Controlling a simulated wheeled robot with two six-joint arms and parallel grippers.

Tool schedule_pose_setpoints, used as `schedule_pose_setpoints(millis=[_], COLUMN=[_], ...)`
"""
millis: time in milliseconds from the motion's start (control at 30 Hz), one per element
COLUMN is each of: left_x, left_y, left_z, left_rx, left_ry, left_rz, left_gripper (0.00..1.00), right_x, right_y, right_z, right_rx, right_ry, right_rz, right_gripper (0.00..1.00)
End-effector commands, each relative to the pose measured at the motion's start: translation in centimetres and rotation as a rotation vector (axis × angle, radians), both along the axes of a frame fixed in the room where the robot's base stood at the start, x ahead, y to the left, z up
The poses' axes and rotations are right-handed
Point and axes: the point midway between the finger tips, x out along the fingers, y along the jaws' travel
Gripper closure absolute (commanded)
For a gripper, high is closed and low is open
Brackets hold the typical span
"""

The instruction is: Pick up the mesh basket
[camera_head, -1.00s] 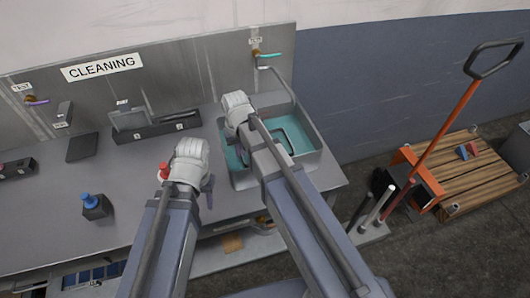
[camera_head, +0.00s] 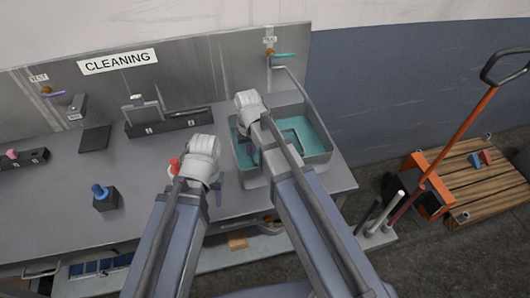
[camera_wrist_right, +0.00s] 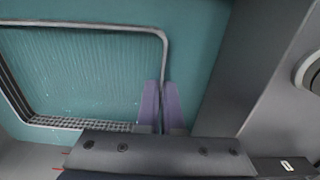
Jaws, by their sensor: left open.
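The mesh basket (camera_wrist_right: 85,75) sits in the teal sink basin (camera_head: 318,130). In the right wrist view its grey wire rim and one rounded corner show clearly. In the head view only part of its rim (camera_head: 293,135) shows beside my right arm. My right gripper (camera_wrist_right: 161,90) has its purple fingers close together on either side of the basket's side rim and appears shut on it. My left gripper (camera_head: 218,196) is open over the counter, left of the sink, away from the basket.
A teal-handled tap (camera_head: 285,56) stands behind the sink. A blue-topped bottle (camera_head: 102,198) and a red-topped item (camera_head: 174,165) stand on the counter (camera_head: 60,215). A dark holder (camera_head: 170,124) lies at the back. A wooden pallet (camera_head: 485,185) is on the floor at right.

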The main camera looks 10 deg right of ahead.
Motion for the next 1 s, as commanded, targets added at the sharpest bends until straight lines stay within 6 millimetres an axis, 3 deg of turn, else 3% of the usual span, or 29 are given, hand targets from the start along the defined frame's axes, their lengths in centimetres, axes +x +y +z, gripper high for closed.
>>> schedule_pose_setpoints(millis=[267, 800, 1000], left_x=[0.0, 0.0, 0.0], left_y=[0.0, 0.0, 0.0], left_z=[1.4, 9.0, 10.1], left_rx=[0.0, 0.0, 0.0], left_ry=[0.0, 0.0, 0.0], left_rz=[0.0, -0.002, -0.002], left_gripper=[0.5, 0.5, 0.5], right_x=[0.0, 0.0, 0.0], right_y=[0.0, 0.0, 0.0], right_z=[1.4, 9.0, 10.1], right_rx=[0.0, 0.0, 0.0], right_ry=[0.0, 0.0, 0.0], right_rz=[0.0, 0.0, 0.0], right_gripper=[1.0, 1.0, 1.0])
